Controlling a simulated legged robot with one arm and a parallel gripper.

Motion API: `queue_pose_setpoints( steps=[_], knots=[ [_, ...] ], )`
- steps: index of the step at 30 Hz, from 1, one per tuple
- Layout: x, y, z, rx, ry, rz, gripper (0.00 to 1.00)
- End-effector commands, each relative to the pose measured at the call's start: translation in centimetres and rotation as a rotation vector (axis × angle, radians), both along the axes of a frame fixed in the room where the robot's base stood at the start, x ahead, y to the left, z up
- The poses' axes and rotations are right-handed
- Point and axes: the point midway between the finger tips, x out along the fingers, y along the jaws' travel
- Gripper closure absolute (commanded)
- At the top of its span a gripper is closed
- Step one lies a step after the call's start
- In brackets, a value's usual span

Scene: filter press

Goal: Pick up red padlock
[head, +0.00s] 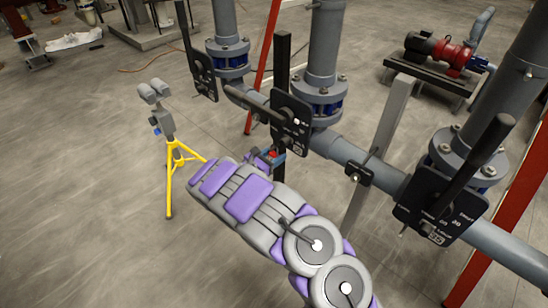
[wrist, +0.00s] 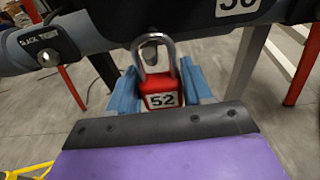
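The red padlock (wrist: 161,92) shows in the wrist view with a silver shackle pointing up and a white label reading 52. The blue fingers of my gripper (wrist: 163,88) lie on both sides of its body and look closed on it. The shackle overlaps the grey pipe in the picture; I cannot tell whether it touches anything there. In the head view, my gripper (head: 272,158) is at the end of the purple and grey arm, and a small red part of the padlock (head: 272,153) shows at it, just below a black valve plate.
The black valve plate (head: 291,122) and a grey horizontal pipe (head: 340,149) are close above and right of my gripper. Another lever valve (head: 440,212) stands at right. A yellow tripod stand (head: 172,165) is at left. Open floor (head: 90,220) lies at lower left.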

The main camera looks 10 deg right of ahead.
Motion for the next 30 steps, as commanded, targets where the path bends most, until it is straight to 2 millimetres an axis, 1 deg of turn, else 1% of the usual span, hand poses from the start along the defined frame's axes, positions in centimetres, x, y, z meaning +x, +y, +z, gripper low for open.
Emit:
queue_pose_setpoints(
  steps=[1, 10, 19, 22, 25, 30],
  knots=[
    [0.0, 0.0, 0.0, 0.0, 0.0, 0.0, 0.55],
    [0.0, 0.0, 0.0, 0.0, 0.0, 0.0, 0.84],
    [0.0, 0.0, 0.2, 0.001, -0.001, 0.0, 0.84],
    [0.0, 0.0, 0.9, 0.0, -0.001, 0.0, 0.84],
    [0.0, 0.0, 1.9, 0.0, -0.002, 0.0, 0.84],
    [-1.7, 2.6, 1.7, 0.001, 0.001, 0.004, 0.84]
  ],
)
